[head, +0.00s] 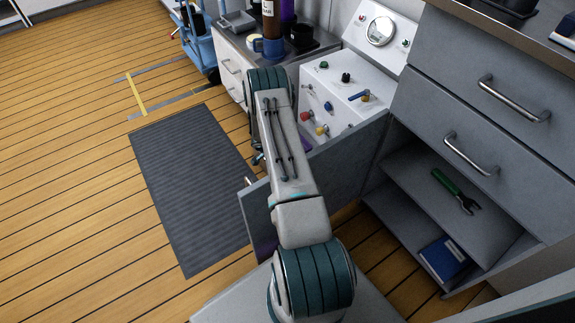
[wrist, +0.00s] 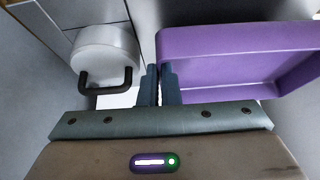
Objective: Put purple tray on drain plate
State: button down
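The purple tray (wrist: 215,45) fills the right of the wrist view, with its inside facing the camera. My gripper (wrist: 160,72) has its two dark fingers close together at the tray's left wall, which runs in between them. It looks shut on that wall. A dark flat plate (head: 304,48) on the back counter may be the drain plate; I cannot be sure.
The open grey door (head: 345,165) stands beside my arm. A white panel (head: 345,95) with coloured knobs and a gauge is behind it. A right cabinet shelf (head: 425,190) holds a green-handled tool. A white cylinder (wrist: 105,48) with a dark handle is left of my fingers.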

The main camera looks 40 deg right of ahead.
jog(key=shift+f+b, duration=0.7)
jog(key=shift+f, duration=1.45)
jog(key=shift+f, duration=0.2)
jog(key=c, duration=1.6)
grip_release()
jog(key=shift+c, duration=0.2)
